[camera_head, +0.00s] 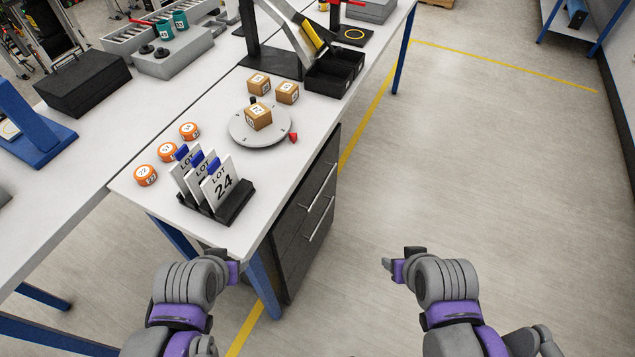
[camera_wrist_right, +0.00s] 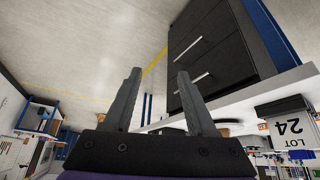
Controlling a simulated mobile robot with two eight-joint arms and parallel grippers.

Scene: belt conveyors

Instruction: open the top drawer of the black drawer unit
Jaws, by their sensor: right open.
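The black drawer unit (camera_head: 303,221) stands under the table's right end, its front facing right. Two silver bar handles show in the head view, the top handle (camera_head: 321,188) and a lower handle (camera_head: 318,220). The drawers look shut. The unit also shows in the right wrist view (camera_wrist_right: 214,45), upside down, apart from my fingers. My right gripper (camera_head: 386,264) is over the floor to the right of the unit; in the wrist view its two fingers (camera_wrist_right: 157,95) are spread and empty. My left gripper (camera_head: 243,267) is near the table's front leg; its fingers are too small to judge.
The white table (camera_head: 205,125) carries a card holder (camera_head: 235,204), a grey turntable (camera_head: 245,135) with a box, several orange discs and a black tray (camera_head: 333,72). A blue table leg (camera_head: 264,283) stands near my left gripper. The floor right of the unit is clear.

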